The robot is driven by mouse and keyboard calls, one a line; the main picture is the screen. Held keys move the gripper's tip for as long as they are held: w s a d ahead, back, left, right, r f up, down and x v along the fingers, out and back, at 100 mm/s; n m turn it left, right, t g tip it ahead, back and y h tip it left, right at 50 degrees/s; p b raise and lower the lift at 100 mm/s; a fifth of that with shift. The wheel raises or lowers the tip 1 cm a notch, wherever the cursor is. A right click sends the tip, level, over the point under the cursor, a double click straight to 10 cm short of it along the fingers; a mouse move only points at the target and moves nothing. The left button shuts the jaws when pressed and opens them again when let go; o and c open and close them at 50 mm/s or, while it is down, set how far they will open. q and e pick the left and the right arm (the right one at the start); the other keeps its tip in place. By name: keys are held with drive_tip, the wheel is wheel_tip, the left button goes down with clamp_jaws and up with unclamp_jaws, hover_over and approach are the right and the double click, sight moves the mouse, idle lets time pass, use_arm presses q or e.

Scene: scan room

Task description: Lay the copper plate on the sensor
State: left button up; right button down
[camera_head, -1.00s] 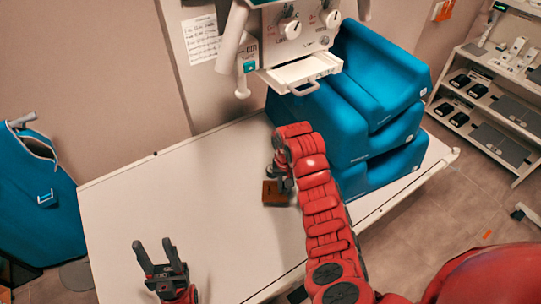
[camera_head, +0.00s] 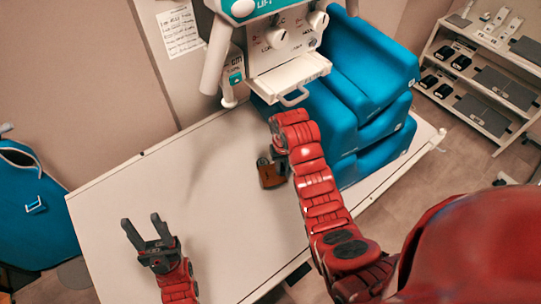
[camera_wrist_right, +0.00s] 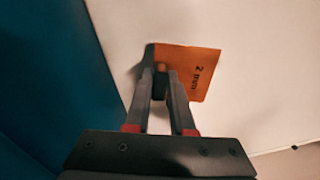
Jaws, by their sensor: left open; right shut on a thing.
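The copper plate (camera_head: 271,176) is a small orange-brown sheet near the middle of the white table (camera_head: 200,200). In the right wrist view the plate (camera_wrist_right: 198,66) shows dark "2 mm" lettering. My right gripper (camera_wrist_right: 160,76) is shut on its near left edge. In the head view my right gripper (camera_head: 278,158) is partly hidden by my arm, and the plate looks tilted; I cannot tell its height over the table. My left gripper (camera_head: 143,222) is open and empty over the table's left part. I cannot clearly identify the sensor.
A white machine with knobs (camera_head: 280,40) and a pulled-out drawer (camera_head: 290,78) hangs over the table's back. Blue cushions (camera_head: 345,110) are stacked right of my right arm. Shelves (camera_head: 480,80) stand at right, a blue bag (camera_head: 35,205) at left. The table's middle is clear.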

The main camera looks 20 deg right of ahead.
drive_tip(key=w+b, duration=0.2)
drive_tip(key=w, duration=0.1)
drive_tip(key=w+a+f+b, duration=0.1)
drive_tip(key=w+b, duration=0.1)
drive_tip(key=w, duration=0.1)
drive_tip(key=w+b, duration=0.2)
drive_tip(key=w, duration=0.1)
drive_tip(key=shift+a+f+b, duration=0.2)
drive_tip(key=shift+f+b, duration=0.05)
drive_tip(key=shift+b, duration=0.15)
drive_tip(key=shift+f+b, duration=0.35)
drive_tip(key=shift+f, duration=1.05)
drive_tip(key=shift+f, duration=0.1)
drive_tip(key=c, duration=0.8)
unclamp_jaws()
drive_tip(key=shift+o, duration=0.2)
